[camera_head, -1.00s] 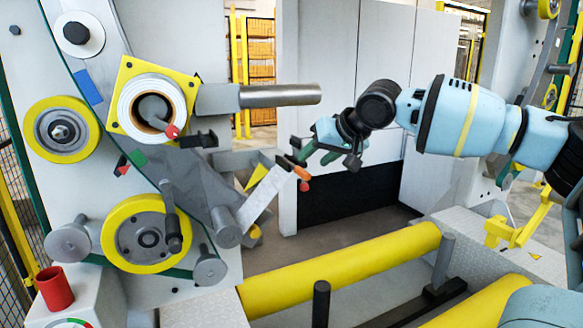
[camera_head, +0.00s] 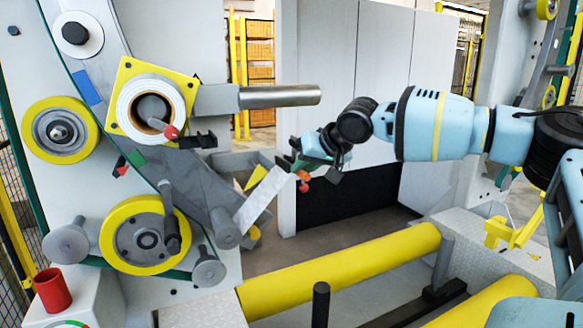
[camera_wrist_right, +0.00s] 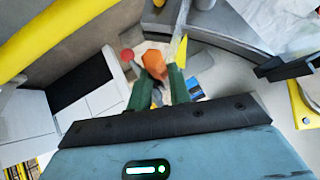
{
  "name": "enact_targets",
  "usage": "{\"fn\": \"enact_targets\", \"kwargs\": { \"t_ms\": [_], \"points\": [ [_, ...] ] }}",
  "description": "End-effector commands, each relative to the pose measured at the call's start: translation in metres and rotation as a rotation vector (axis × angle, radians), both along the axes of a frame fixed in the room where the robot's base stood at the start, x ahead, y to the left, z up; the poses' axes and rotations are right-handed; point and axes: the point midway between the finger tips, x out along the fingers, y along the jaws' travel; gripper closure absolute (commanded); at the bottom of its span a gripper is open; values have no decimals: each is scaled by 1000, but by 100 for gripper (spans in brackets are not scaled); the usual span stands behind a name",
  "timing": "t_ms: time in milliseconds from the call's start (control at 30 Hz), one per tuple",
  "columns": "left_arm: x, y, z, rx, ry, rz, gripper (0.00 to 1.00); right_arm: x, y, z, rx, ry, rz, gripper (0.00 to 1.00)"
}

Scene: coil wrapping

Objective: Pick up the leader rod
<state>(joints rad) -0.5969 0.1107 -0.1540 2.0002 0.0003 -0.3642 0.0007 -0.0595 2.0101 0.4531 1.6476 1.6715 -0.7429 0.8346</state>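The orange end (camera_wrist_right: 153,64) shows in the right wrist view at the tips of my green fingers. My right gripper (camera_head: 297,164) reaches in from the right and is at this piece. The right wrist view (camera_wrist_right: 160,75) shows the fingers on either side of the orange end, with a narrow gap between them. Whether they press on it is not clear. My left gripper is out of view.
A white roll (camera_head: 128,102) sits on a yellow square plate at left. A grey metal shaft (camera_head: 280,96) juts out above my gripper. A black clamp-like part (camera_head: 198,140) sticks out left of it. A long yellow roller (camera_head: 340,270) lies below. A red cup (camera_head: 53,290) stands lower left.

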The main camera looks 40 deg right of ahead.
Motion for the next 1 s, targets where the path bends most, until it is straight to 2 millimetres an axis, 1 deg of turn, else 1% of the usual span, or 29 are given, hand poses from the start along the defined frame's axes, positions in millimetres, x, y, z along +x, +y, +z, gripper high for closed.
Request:
{"fn": "enact_targets", "kwargs": {
  "t_ms": [33, 100, 133, 400, 533, 667, 833, 1000],
  "points": [
    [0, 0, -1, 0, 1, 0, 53, 0, 0, 0, 0, 0, 0, 90],
    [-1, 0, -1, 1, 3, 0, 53, 0, 0, 0, 0, 0, 0, 99],
    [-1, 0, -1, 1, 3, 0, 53, 0, 0, 0, 0, 0, 0, 100],
    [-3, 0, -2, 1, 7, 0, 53, 0, 0, 1, 0, -1, 0, 100],
    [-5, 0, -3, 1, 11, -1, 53, 0, 0, 5, 1, -2, -1, 100],
    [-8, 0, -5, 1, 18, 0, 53, 1, 0, 15, 0, -3, 0, 100],
    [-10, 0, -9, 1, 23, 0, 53, 1, 0, 37, 0, -3, 0, 100],
    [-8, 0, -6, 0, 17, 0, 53, -21, 13, 40, 0, -5, 4, 100]
  ]
}}
